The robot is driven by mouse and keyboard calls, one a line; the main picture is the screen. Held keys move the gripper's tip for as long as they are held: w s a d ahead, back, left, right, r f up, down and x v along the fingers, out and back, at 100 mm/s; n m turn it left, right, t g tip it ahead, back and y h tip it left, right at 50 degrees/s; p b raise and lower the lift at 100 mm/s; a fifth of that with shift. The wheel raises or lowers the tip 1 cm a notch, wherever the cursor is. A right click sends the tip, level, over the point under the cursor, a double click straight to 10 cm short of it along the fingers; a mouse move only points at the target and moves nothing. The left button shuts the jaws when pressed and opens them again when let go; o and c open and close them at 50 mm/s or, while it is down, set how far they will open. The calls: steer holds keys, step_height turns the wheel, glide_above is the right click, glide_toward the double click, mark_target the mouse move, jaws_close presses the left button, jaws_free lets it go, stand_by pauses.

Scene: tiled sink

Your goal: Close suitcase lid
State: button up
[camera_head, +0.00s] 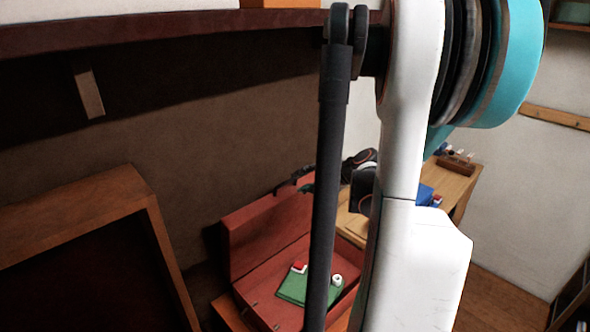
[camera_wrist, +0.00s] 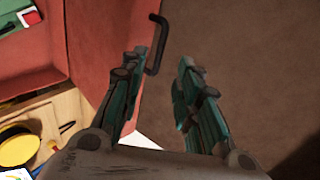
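The red suitcase (camera_head: 262,245) stands open, its lid (camera_head: 262,228) raised at the back. The lid's red inner face also shows in the wrist view (camera_wrist: 88,40), with a black handle (camera_wrist: 158,45) at its edge. My gripper (camera_wrist: 158,85) is open, with two teal fingers apart and nothing visible between them. The left finger overlaps the lid's edge in the picture; I cannot tell whether it touches. In the head view, my gripper (camera_head: 305,187) is at the lid's upper right end, partly hidden by my arm.
A green item (camera_head: 297,288), with small red and white things on it, lies in the suitcase. A wooden table (camera_head: 455,185) is behind my arm. A wooden frame (camera_head: 80,215) stands at the left, and a dark shelf (camera_head: 180,32) crosses above. Brown wall is behind the lid.

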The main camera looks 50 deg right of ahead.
mark_target(287, 183)
steer(key=shift+d+b+x, duration=0.2)
steer(key=shift+b+x, duration=2.2)
steer(key=shift+x, duration=3.1)
steer(key=shift+c, duration=0.4)
jaws_close()
steer(key=shift+s, duration=0.1)
